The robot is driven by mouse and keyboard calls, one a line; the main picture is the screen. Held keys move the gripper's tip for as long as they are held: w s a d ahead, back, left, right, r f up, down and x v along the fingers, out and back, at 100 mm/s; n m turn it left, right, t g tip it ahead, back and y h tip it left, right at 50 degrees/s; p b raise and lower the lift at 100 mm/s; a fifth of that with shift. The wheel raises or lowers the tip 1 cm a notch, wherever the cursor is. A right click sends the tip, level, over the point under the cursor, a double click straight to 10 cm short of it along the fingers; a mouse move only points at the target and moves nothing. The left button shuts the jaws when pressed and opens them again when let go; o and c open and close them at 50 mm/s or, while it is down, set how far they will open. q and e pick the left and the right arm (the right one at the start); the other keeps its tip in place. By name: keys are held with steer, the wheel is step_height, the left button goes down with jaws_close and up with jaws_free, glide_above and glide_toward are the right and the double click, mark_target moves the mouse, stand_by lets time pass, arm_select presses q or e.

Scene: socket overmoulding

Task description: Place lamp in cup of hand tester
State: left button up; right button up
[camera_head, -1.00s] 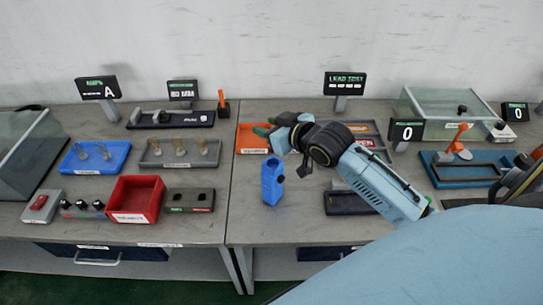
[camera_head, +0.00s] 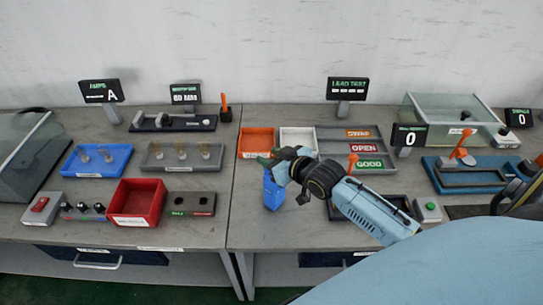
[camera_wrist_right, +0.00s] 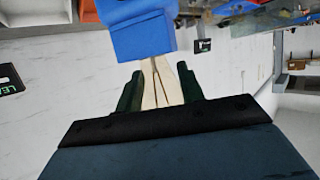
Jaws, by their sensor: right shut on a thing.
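The blue hand tester (camera_head: 272,194) stands upright on the right bench near its left end. My right gripper (camera_head: 266,163) is at the tester's top and hides its cup in the head view. In the right wrist view the blue tester (camera_wrist_right: 140,35) is right at the tips of the shut fingers (camera_wrist_right: 155,62). The lamp in the grip is small and hidden between the fingers and the tester, so I cannot tell how deep it sits in the cup. My left gripper is in neither view.
Behind the gripper are an orange tray (camera_head: 256,139), a white tray (camera_head: 297,135) and a grey sorting tray (camera_head: 336,141). A dark low box (camera_head: 395,201) and a green button (camera_head: 430,206) lie to the right.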

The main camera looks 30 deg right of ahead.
steer(key=o, duration=0.9)
steer(key=shift+o, duration=0.2)
steer(key=shift+s+r, duration=0.15)
steer(key=v, duration=1.1)
steer(key=shift+s+r, duration=0.2)
steer(key=shift+s, duration=0.05)
steer(key=shift+d, duration=0.15)
